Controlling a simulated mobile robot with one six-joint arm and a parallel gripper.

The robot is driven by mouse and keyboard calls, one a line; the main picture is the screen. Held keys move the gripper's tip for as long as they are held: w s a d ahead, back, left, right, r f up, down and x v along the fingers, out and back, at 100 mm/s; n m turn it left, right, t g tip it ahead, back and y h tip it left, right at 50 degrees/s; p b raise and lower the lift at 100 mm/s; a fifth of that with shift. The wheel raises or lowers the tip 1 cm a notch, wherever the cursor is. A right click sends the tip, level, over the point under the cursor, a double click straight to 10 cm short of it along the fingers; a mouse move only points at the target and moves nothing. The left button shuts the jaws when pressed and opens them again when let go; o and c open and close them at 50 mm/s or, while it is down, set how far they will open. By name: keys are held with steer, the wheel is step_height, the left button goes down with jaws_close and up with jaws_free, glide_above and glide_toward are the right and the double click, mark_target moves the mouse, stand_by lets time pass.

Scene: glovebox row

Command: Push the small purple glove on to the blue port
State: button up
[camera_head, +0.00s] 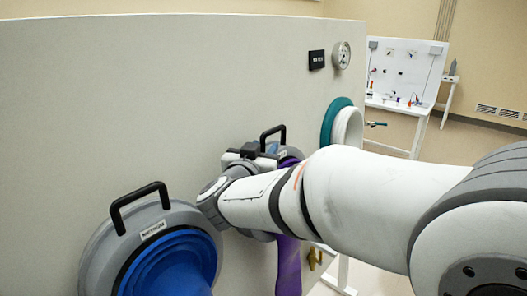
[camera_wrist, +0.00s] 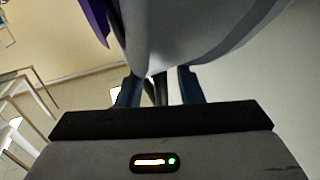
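The purple glove (camera_head: 289,265) hangs below my arm at the middle port in the head view. A second bit of purple shows at that port's right side. The middle port has a grey ring (camera_head: 292,152) with a black handle on top and a blue patch (camera_head: 276,147); my arm covers most of it. My gripper (camera_head: 247,152) is at the port's upper left, close to the ring. In the wrist view its two blue-grey fingers (camera_wrist: 159,88) stand apart, with a dark bar between them and the grey rounded ring (camera_wrist: 205,30) just ahead. Purple cloth (camera_wrist: 95,18) shows at top left. Contact cannot be told.
A nearer port (camera_head: 98,262) with a blue glove (camera_head: 170,268) and black handle is at lower left. A teal port (camera_head: 333,112) with a white glove is further right. A gauge (camera_head: 341,55) sits above on the white panel (camera_head: 150,90). A bench (camera_head: 400,105) stands behind.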

steer(key=shift+c, duration=0.3)
jaws_close()
stand_by(0.4)
steer(key=shift+c, duration=2.3)
jaws_free()
jaws_close()
